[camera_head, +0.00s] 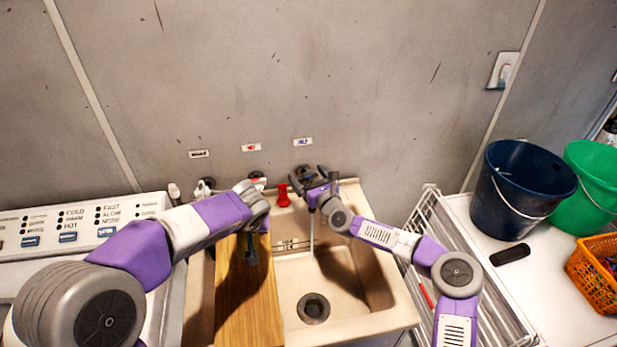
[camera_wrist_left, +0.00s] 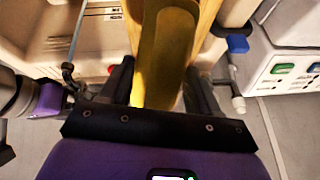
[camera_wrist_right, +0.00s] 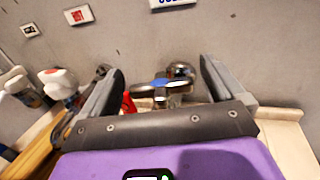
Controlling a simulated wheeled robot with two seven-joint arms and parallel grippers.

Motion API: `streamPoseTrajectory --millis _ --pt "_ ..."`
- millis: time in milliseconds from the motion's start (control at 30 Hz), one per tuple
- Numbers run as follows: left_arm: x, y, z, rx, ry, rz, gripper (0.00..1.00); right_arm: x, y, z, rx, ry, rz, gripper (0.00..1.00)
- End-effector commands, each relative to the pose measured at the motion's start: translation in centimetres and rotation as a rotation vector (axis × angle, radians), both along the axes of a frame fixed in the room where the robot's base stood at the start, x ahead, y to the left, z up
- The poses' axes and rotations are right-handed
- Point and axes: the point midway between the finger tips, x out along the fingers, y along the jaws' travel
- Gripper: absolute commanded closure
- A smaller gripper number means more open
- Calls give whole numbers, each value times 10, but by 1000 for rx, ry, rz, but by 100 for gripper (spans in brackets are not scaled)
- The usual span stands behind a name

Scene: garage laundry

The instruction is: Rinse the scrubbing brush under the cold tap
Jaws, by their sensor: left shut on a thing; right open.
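My left gripper (camera_wrist_left: 160,95) is shut on a long olive-yellow thing (camera_wrist_left: 165,50), which looks like the scrubbing brush; its bristles are not clear. In the head view this gripper (camera_head: 251,252) hangs over the wooden board, left of the basin, and the brush is not distinct. My right gripper (camera_wrist_right: 158,80) is open at the cold tap, whose blue-marked handle (camera_wrist_right: 158,84) shows between the fingers; contact is unclear. In the head view the right gripper (camera_head: 318,190) hides most of the tap. A thin pale stream (camera_head: 312,235), apparently water, falls into the sink (camera_head: 345,265).
The wooden board (camera_head: 252,300) covers the sink's left part. A red object (camera_head: 283,194) stands on the back rim. A white wire rack (camera_head: 470,270) is right of the sink; beyond are a dark blue bucket (camera_head: 515,200), a green bucket (camera_head: 590,190) and an orange basket (camera_head: 597,275).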

Motion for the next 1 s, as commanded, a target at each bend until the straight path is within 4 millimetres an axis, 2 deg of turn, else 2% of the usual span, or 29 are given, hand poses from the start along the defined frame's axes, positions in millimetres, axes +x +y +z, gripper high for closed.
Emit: streamPoseTrajectory --millis 133,467,767,1000 --pt "0 0 0 0 -1 0 67 0 0 0 0 0 0 6" --pt "0 0 0 0 -1 0 67 0 0 0 0 0 0 55" --pt "0 0 -1 0 -1 0 67 -1 2 1 5 -4 -92 55" --pt "0 0 -17 0 -1 0 67 0 2 -1 2 -4 -255 55"
